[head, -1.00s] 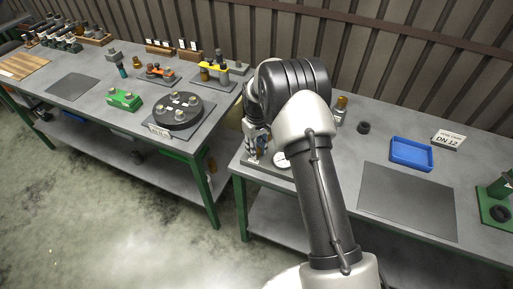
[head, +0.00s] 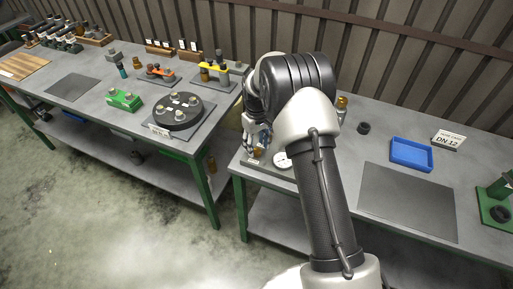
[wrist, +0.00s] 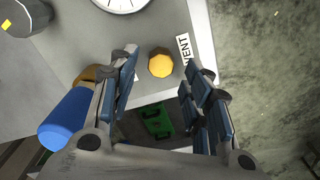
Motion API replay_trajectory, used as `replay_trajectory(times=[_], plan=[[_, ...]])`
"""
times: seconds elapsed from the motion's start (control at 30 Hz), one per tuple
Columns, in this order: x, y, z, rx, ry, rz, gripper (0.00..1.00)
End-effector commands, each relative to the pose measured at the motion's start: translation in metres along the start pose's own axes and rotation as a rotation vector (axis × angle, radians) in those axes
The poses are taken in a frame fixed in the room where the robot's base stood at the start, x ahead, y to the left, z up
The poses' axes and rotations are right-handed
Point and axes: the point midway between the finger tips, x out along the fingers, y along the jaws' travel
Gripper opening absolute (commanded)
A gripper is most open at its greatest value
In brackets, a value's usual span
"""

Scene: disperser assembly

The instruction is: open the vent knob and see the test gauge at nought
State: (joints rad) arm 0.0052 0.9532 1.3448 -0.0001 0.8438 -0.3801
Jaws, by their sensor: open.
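The vent knob (wrist: 161,63) is a small faceted yellow-brass knob beside a white VENT label (wrist: 187,52) in the wrist view. My gripper (wrist: 163,72) is open, its blue-padded fingers on either side of the knob in the picture. Gaps show between knob and fingers; I cannot tell the height between them. The test gauge (wrist: 122,3) has a white dial, cut off at the top edge, so its needle reading cannot be told. In the head view my gripper (head: 256,140) is over the near left corner of the right bench, beside the gauge (head: 283,159).
A blue cylindrical part (wrist: 68,124) lies left of my fingers in the wrist view. A blue tray (head: 411,154) and a DN 12 card (head: 447,141) are on the right bench. A gap separates it from the left bench, which holds a round black fixture (head: 178,111).

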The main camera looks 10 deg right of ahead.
Motion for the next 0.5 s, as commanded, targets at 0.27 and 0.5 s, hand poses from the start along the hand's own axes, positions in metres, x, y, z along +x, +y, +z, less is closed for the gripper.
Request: replay_trajectory(times=[0.27, 0.5], plan=[[-0.062, 0.000, -0.001, 0.000, 0.005, 0.002, 0.45], [-0.091, 0.000, 0.000, 0.000, 0.001, 0.001, 0.45]])
